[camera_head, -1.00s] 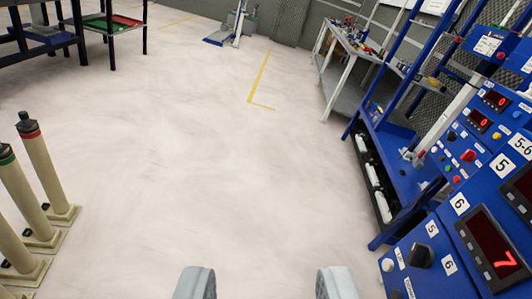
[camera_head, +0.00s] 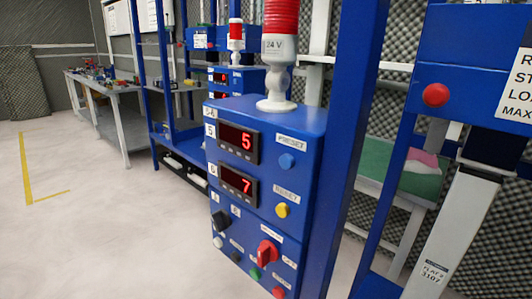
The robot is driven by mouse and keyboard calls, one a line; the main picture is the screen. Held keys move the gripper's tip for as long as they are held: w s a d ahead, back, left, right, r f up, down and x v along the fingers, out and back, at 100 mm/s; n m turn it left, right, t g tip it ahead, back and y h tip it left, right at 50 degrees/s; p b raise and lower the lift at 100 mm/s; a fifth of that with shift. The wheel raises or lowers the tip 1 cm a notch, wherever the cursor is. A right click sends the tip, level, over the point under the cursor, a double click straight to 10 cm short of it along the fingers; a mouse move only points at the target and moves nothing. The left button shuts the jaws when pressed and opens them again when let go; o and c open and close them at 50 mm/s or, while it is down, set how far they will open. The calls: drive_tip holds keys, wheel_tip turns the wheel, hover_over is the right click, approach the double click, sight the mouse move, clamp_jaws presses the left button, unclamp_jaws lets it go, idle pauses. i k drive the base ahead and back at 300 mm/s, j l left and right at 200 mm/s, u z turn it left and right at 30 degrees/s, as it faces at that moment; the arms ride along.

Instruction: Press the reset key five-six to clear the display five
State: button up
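A blue control box (camera_head: 263,130) stands at the middle of the view, with a small 5-6 label at its upper left. Its upper display (camera_head: 238,142), labelled 5, shows a red 5. Its lower display (camera_head: 237,185), labelled 6, shows a red 7. A yellow button (camera_head: 282,210) sits beneath a label that seems to read RESET, right of the lower display. A blue button (camera_head: 286,161) sits beneath a label that seems to read PRESET, right of the upper display. My gripper is not in view, and nothing visible touches the box.
A red signal lamp (camera_head: 281,38) stands on the box. Below the displays are a red rotary switch (camera_head: 267,253), a black knob (camera_head: 220,221) and small buttons. A blue post (camera_head: 353,130) rises close at right. Open floor (camera_head: 100,230) lies at left.

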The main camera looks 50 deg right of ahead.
sight(283, 211)
drive_tip(key=z, duration=1.15)
